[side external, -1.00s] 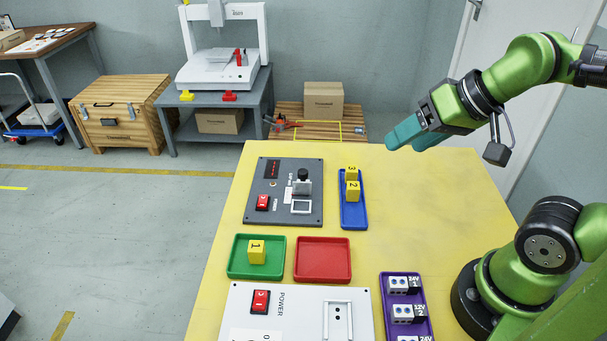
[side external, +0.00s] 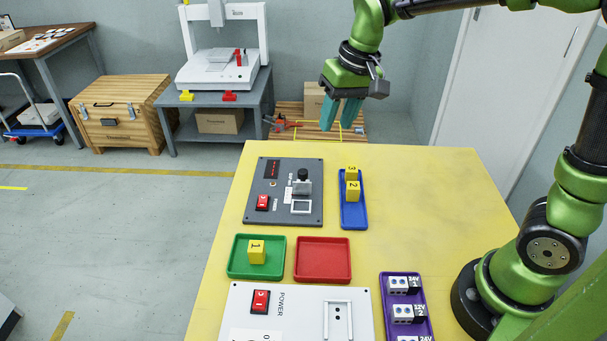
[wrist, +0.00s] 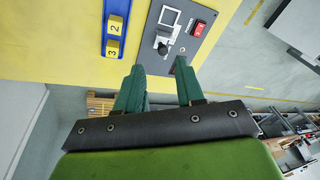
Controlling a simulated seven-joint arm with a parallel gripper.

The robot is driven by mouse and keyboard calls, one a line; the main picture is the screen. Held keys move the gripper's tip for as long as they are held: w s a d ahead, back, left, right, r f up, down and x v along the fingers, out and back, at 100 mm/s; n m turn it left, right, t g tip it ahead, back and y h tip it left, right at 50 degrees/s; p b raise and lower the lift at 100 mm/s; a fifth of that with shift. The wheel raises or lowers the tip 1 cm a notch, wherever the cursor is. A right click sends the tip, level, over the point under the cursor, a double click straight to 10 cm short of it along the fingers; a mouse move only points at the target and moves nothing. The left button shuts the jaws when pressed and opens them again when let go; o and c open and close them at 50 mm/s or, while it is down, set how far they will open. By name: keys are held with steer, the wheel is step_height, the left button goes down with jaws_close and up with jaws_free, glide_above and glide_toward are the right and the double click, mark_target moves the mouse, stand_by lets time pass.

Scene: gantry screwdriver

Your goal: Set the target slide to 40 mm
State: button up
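The knob also shows in the wrist view (wrist: 162,47), ahead of the fingertips. A dark display with red marks (side external: 272,169) sits on the panel's upper left; its reading is too small. My gripper (side external: 337,124) points down with its teal fingers apart and nothing between them. In the side view it appears above and to the right of the panel. In the wrist view, the fingers (wrist: 159,66) are also apart.
A blue tray (side external: 354,218) with yellow numbered blocks stands right of the panel. A green tray (side external: 234,270) with a yellow block and an empty red tray (side external: 322,263) lie in front. A white power panel (side external: 285,328) and a purple tray (side external: 421,327) are nearer.

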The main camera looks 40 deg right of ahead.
steer(key=g+h, duration=0.1)
steer(key=g, duration=0.1)
glide_above(303, 172)
steer(key=s, duration=0.1)
step_height(303, 172, down, 3)
steer(key=shift+r, duration=0.75)
steer(key=shift+m, duration=0.3)
steer(key=f, duration=1)
steer(key=w+f, duration=0.1)
steer(key=f, duration=0.5)
jaws_close()
